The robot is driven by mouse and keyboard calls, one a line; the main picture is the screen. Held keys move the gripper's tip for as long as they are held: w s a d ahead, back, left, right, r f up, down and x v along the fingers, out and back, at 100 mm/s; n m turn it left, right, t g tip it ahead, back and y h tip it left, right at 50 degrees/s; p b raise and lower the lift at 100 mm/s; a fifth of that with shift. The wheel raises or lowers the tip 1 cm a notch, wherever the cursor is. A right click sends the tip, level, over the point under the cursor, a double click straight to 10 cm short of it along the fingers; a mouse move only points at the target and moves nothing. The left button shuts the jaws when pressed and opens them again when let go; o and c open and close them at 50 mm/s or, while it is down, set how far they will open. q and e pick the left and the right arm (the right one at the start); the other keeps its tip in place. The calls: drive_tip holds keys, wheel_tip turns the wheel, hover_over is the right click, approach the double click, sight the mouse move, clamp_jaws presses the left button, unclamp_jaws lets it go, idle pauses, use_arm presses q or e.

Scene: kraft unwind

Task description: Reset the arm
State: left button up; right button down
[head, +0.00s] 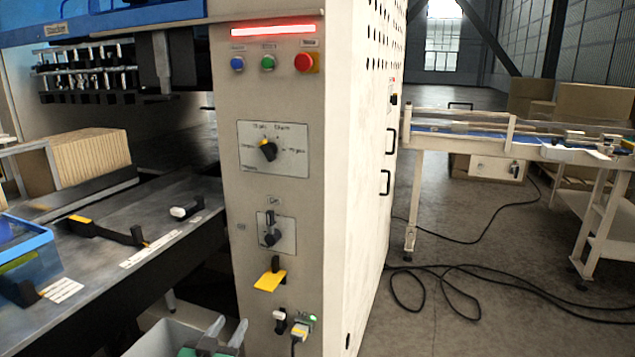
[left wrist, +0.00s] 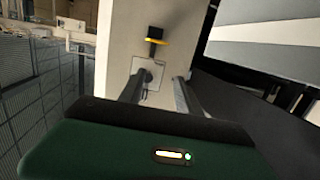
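My left gripper (head: 228,333) shows at the bottom edge of the head view, with grey fingers and a green body. Its fingers are apart and nothing shows between them. In the left wrist view, the left gripper (left wrist: 160,90) also has its two dark fingers spread, facing the pale machine panel. A switch plate (left wrist: 148,76) and a yellow-and-black handle (left wrist: 154,38) show on the panel beyond the fingers. The same yellow handle (head: 270,280) is on the front panel in the head view, up and right of the gripper, apart from it. My right gripper is not in view.
The panel (head: 240,200) carries blue, green and red buttons, a rotary selector (head: 268,150) and a lower switch (head: 270,236). A plugged cable (head: 298,340) is near the bottom. A metal bench (head: 130,220) and blue bin (head: 30,255) stand left. A conveyor (head: 480,140) and loose floor cables lie right.

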use_arm(q)
drive_tip(key=s+a+f+n+g+y, duration=0.1)
drive_tip(key=s+f+g+y, duration=0.1)
drive_tip(key=s+f+g, duration=0.8)
drive_tip(key=s+d+f+g, duration=0.1)
drive_tip(key=s+f+g, duration=0.15)
drive_tip(key=s, duration=0.75)
drive_tip(key=s+f+g, duration=0.1)
drive_tip(key=s+f, duration=0.2)
drive_tip(key=s, duration=0.6)
drive_tip(key=w+p+v, duration=0.2)
drive_tip(key=p+v, duration=0.6)
drive_tip(key=w+r+p+v, duration=0.1)
drive_tip(key=w+p+v, duration=0.1)
drive_tip(key=p+v, duration=0.6)
drive_tip(key=shift+r+n+p, duration=0.35)
drive_tip(key=shift+n+p, duration=0.05)
drive_tip(key=shift+p, duration=0.2)
drive_tip(key=shift+w+d, duration=0.1)
